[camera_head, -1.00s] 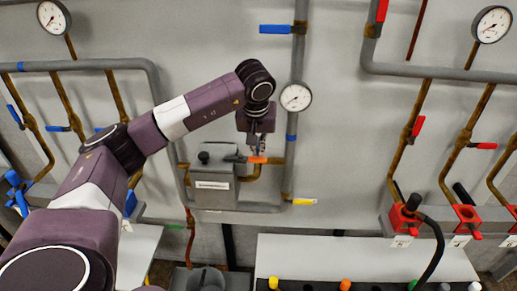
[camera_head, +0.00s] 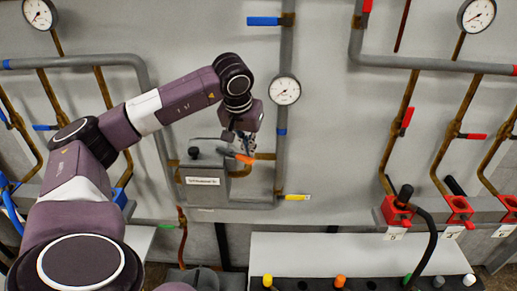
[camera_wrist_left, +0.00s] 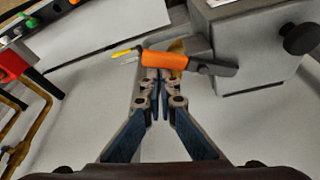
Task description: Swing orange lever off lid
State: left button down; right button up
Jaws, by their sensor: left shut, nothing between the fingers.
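The grey box (camera_head: 205,180) with a white label is fixed on the wall panel in the head view. Its lid (camera_head: 207,159) carries a black knob (camera_head: 194,152). The orange lever (camera_head: 245,158) sticks out from the lid's right side, slanting slightly down to the right. My left gripper (camera_head: 244,148) is at the lever. In the left wrist view its closed fingertips (camera_wrist_left: 159,80) lie against or just beside the orange handle (camera_wrist_left: 165,61), with nothing held between them. Exact contact is unclear. The lever's dark pivot end (camera_wrist_left: 215,68) reaches the box (camera_wrist_left: 255,50). My right gripper is out of view.
A grey pipe with a round gauge (camera_head: 284,89) and a yellow handle (camera_head: 295,197) runs just right of the box. Red valve blocks (camera_head: 397,211) stand further right. A white bench (camera_head: 340,250) with coloured knobs is below.

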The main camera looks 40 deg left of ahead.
aim_at(241, 156)
pick_arm(q)
jog(key=shift+s+d+f+m+h+b, duration=0.2)
jog(key=shift+s+m+h+b, duration=0.1)
jog(key=shift+s+m, duration=0.4)
jog(key=shift+s+b, duration=0.75)
jog(key=shift+s, duration=0.4)
jog(key=shift+s+a+r+b, duration=0.1)
jog(key=shift+s+a+b, duration=0.15)
jog(key=shift+s+b, duration=0.4)
jog(key=shift+s, duration=0.25)
